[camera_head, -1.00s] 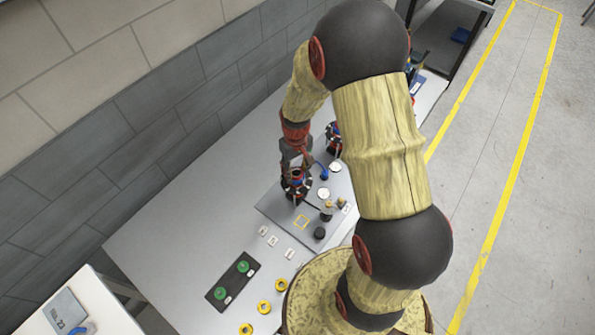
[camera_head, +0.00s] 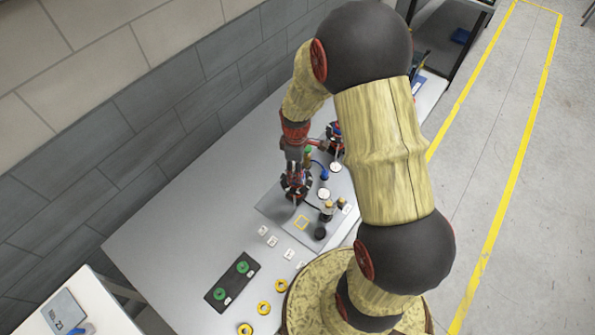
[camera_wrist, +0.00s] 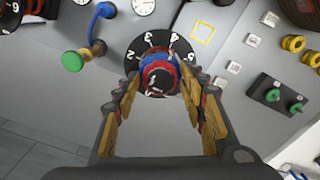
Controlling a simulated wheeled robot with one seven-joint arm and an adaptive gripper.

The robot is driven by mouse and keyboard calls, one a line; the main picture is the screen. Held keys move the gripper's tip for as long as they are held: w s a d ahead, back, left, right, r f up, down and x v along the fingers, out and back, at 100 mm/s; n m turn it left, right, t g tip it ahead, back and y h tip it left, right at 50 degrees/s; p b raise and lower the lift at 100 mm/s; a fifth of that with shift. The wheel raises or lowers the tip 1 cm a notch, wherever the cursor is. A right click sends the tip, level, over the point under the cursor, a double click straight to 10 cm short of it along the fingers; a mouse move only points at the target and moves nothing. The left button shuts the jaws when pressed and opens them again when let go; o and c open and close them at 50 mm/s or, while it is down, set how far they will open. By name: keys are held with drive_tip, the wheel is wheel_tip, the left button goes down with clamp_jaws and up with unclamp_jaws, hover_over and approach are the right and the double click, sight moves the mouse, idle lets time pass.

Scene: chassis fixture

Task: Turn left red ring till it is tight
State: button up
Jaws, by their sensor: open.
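The left red ring (camera_wrist: 157,77) sits with blue parts on a black dial (camera_wrist: 136,46) with white numbers, at the upper middle of the wrist view. In the head view this ring assembly (camera_head: 296,184) stands on the grey plate, partly hidden under my gripper (camera_head: 295,170). My gripper (camera_wrist: 163,92) is open in the wrist view, with one finger on each side of the ring. I cannot tell whether the fingers touch it. A second ring assembly (camera_head: 334,136) stands farther back, partly beside my arm.
White gauges (camera_head: 323,194) and black knobs (camera_head: 320,233) are on the plate. A black panel with green buttons (camera_head: 242,267) and yellow rings (camera_head: 264,308) lie nearer the front. The table's left side is clear.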

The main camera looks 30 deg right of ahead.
drive_tip(key=n, duration=0.5)
drive_tip(key=shift+n, duration=0.4)
drive_tip(key=n, duration=0.5)
drive_tip(key=shift+n+b, duration=0.35)
drive_tip(key=shift+n, duration=0.05)
drive_tip(key=shift+c, duration=1.1)
drive_tip(key=c, duration=0.7)
